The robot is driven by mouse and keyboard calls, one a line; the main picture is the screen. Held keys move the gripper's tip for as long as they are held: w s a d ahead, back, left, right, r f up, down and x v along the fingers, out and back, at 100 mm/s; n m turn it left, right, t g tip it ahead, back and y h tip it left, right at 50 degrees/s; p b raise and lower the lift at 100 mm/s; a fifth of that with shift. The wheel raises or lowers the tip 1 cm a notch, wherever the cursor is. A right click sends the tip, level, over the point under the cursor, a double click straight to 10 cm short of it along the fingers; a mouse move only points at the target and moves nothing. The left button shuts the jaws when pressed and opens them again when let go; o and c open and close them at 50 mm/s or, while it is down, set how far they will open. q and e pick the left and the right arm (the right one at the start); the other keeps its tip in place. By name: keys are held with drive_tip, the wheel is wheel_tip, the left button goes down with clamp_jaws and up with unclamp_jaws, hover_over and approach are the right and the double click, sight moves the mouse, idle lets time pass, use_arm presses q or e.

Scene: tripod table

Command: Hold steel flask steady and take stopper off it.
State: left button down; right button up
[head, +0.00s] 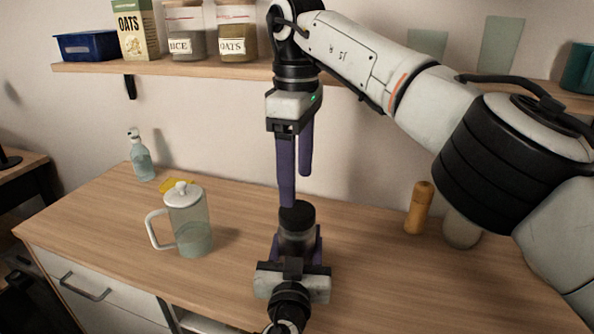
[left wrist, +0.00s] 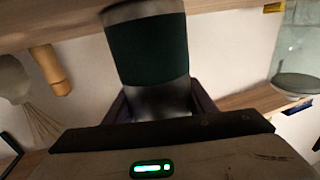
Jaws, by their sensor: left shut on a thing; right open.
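The steel flask (head: 297,240) stands upright near the front of the table with its dark stopper (head: 297,214) on top. My left gripper (head: 298,250) is shut around the flask's body from the front. In the left wrist view, which is upside down, the flask (left wrist: 147,48) shows a dark green band and bare grey steel between the fingers; its stopper end is hidden behind the gripper. My right gripper (head: 296,190) points straight down above the stopper. Its long purple fingers are open and empty, with the nearer tip just above or beside the stopper; contact is unclear.
A glass pitcher (head: 192,225) with a lid stands left of the flask, with a spray bottle (head: 140,158) behind it. A wooden mill (head: 418,208) stands to the right. A shelf (head: 200,67) with jars runs along the wall.

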sight(297, 210)
drive_tip(key=shift+f, duration=3.9)
